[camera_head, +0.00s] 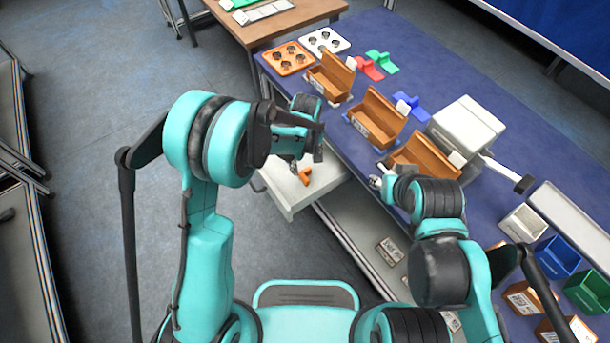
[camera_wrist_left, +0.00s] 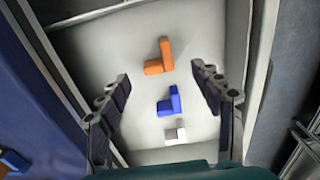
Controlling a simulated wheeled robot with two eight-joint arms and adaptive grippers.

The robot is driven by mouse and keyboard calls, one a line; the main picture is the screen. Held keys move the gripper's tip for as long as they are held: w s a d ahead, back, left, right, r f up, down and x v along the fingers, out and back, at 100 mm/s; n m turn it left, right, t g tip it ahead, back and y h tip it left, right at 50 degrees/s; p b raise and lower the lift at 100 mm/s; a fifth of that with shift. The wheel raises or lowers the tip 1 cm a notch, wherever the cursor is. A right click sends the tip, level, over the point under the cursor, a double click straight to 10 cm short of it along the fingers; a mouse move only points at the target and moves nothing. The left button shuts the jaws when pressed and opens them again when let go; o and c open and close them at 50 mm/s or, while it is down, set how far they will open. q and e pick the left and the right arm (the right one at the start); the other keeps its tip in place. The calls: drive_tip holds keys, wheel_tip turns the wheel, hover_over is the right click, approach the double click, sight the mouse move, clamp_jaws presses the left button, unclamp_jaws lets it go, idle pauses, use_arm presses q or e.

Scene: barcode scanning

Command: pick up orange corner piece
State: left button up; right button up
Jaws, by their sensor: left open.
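The orange corner piece (camera_wrist_left: 160,60) lies in an open white drawer, farthest of three pieces in the left wrist view. In the head view the orange piece (camera_head: 305,175) shows in the drawer (camera_head: 290,201) below my left arm. My left gripper (camera_wrist_left: 166,85) is open and empty above the drawer, its fingers apart on either side of the pieces. It also shows in the head view (camera_head: 306,162), partly hidden by my arm. My right gripper (camera_head: 378,178) is by the table edge, small and partly hidden, so its jaws cannot be made out.
A blue corner piece (camera_wrist_left: 169,101) and a white piece (camera_wrist_left: 175,134) lie in the drawer nearer the gripper. The drawer walls stand close at both sides. The blue table (camera_head: 350,55) above holds several brown boxes (camera_head: 377,118), coloured pieces and a white device (camera_head: 467,124).

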sight(306, 172)
use_arm(q)
drive_tip(key=f+b, duration=0.1)
drive_tip(key=f, duration=0.1)
drive_tip(key=f+b, duration=0.1)
drive_tip(key=f, duration=0.1)
drive_tip(key=f+b, duration=0.1)
drive_tip(key=f, duration=0.2)
drive_tip(key=shift+w, duration=0.35)
drive_tip(key=shift+r, duration=0.1)
drive_tip(key=c, duration=1)
